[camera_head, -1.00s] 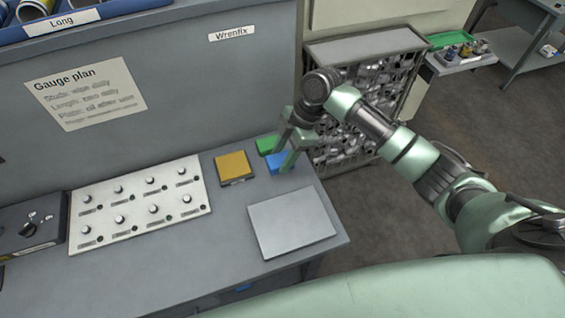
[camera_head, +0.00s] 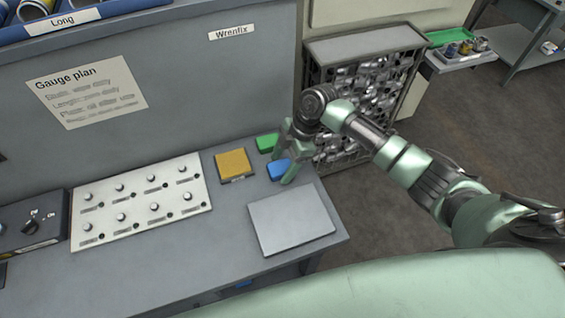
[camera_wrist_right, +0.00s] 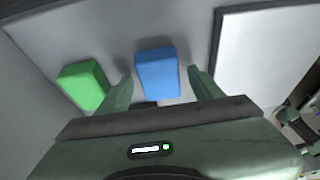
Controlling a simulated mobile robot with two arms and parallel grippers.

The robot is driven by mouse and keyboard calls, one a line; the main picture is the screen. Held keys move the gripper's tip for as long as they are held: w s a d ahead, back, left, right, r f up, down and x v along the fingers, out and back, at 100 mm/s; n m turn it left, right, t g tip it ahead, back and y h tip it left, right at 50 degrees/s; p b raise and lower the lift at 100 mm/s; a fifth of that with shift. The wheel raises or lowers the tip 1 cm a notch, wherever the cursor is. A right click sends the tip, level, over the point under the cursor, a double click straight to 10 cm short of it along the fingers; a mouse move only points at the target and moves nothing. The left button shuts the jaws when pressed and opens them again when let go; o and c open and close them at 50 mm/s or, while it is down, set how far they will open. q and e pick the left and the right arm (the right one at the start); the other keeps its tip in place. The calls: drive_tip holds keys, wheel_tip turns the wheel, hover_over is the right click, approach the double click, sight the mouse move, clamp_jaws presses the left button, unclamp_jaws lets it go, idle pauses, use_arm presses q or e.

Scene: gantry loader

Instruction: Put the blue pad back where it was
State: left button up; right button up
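The blue pad (camera_head: 277,169) is a small block at the right end of the grey bench, in front of the green pad (camera_head: 266,143). My right gripper (camera_head: 284,166) is low over it. In the right wrist view the blue pad (camera_wrist_right: 157,72) lies between the two open fingers of the gripper (camera_wrist_right: 160,76), with a gap on each side. The green pad (camera_wrist_right: 84,86) is outside the left finger. The lower end of the blue pad is close to the gripper body. My left gripper is not in view.
A yellow pad (camera_head: 235,165) lies left of the blue one. A light grey plate (camera_head: 291,221) lies in front of it, near the bench edge. A white panel of knobs (camera_head: 140,211) is further left. A bin of metal parts (camera_head: 365,85) stands behind my right arm.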

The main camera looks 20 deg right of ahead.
drive_tip(key=shift+r, duration=0.3)
drive_tip(key=shift+d+r, duration=0.2)
drive_tip(key=shift+r, duration=0.1)
drive_tip(key=b+v, duration=0.2)
drive_tip(key=v, duration=0.9)
